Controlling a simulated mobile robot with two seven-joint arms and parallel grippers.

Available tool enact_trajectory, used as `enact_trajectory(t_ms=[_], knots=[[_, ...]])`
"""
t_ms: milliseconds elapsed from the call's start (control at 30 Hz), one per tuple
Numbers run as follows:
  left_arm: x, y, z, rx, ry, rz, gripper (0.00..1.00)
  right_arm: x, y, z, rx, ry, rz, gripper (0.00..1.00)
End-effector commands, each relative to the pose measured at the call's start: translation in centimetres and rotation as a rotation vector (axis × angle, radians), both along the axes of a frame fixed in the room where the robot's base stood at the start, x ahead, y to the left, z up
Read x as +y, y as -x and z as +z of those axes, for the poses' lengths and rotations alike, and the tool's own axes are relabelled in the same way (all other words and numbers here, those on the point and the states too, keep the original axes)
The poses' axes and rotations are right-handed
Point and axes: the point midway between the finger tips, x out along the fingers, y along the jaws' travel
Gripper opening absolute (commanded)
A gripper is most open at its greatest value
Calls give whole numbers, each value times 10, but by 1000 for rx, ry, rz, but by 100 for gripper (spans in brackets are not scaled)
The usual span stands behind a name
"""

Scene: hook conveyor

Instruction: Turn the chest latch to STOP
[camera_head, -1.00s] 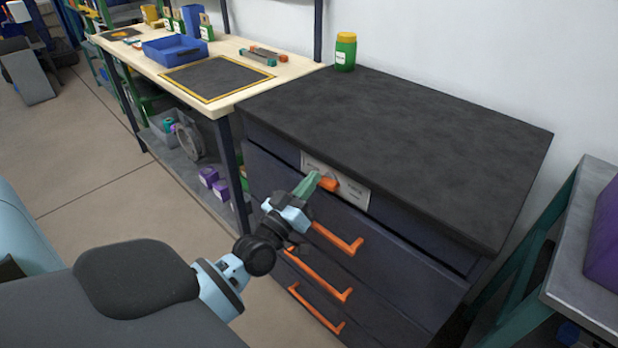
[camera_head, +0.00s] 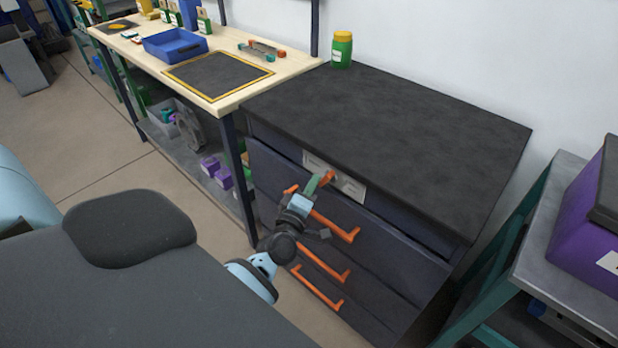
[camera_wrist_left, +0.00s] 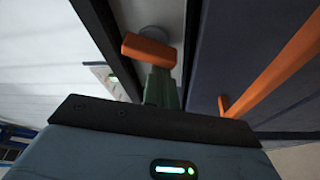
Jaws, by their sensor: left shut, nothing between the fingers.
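The chest (camera_head: 372,268) is dark, with a black top and orange drawer handles. Its orange latch (camera_head: 329,175) sits on a pale label plate (camera_head: 352,188) below the top's front edge. The plate's lettering is too small to read. In the left wrist view the latch is an orange bar (camera_wrist_left: 148,50) in front of a round grey hub (camera_wrist_left: 153,33). My left gripper (camera_head: 321,182) is shut and empty, its greenish fingers at the latch. The fingertips (camera_wrist_left: 159,74) show just below the bar; I cannot tell whether they touch it. My right gripper is not in view.
An orange drawer handle (camera_head: 335,227) is just below my left gripper. A green jar (camera_head: 341,50) stands at the chest top's back corner. A wooden workbench (camera_head: 291,69) with a blue tray (camera_head: 176,46) is at the left. A grey-topped stand (camera_head: 545,215) with a purple box is at the right.

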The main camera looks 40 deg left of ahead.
Motion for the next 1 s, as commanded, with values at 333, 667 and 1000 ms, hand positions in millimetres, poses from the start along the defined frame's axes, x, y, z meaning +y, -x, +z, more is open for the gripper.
enact_trajectory(t_ms=[333, 667, 1000], knots=[[-4, 0, -2, 17, 241, -1, 0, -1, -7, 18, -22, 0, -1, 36], [-5, 0, -5, 19, 236, -1, 0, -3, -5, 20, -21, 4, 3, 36], [-5, 0, -6, 19, 235, -1, 0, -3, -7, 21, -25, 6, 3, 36]])
